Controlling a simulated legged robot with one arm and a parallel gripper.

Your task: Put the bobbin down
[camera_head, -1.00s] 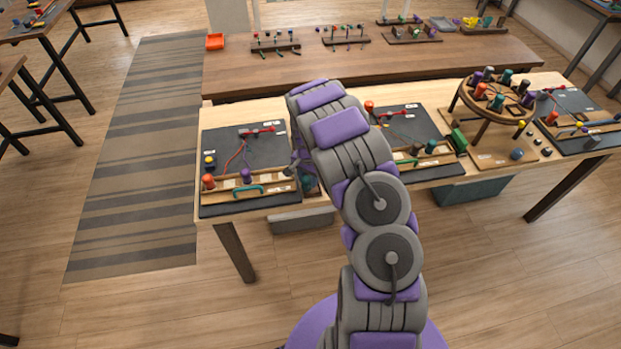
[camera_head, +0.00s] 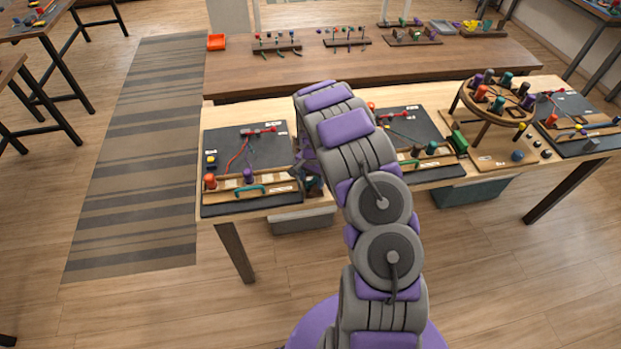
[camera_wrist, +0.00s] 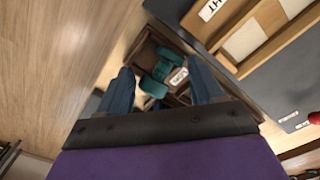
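In the wrist view, my gripper (camera_wrist: 162,76) has its two blue-grey fingers spread wide. A teal bobbin (camera_wrist: 155,84) shows between and beyond them, with visible gaps on both sides. In the head view, a bit of teal (camera_head: 314,184) shows by my gripper, at the right end of the left work board (camera_head: 222,143); my arm hides most of this spot. An orange bobbin (camera_head: 210,182) and a purple bobbin (camera_head: 248,175) stand in that board's wooden rack.
The light wood table (camera_head: 300,106) also carries a middle board (camera_head: 412,122) and a round braiding stand (camera_head: 497,98) with several bobbins. Grey bins (camera_head: 302,222) sit below the table. A longer brown table (camera_head: 350,66) stands behind.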

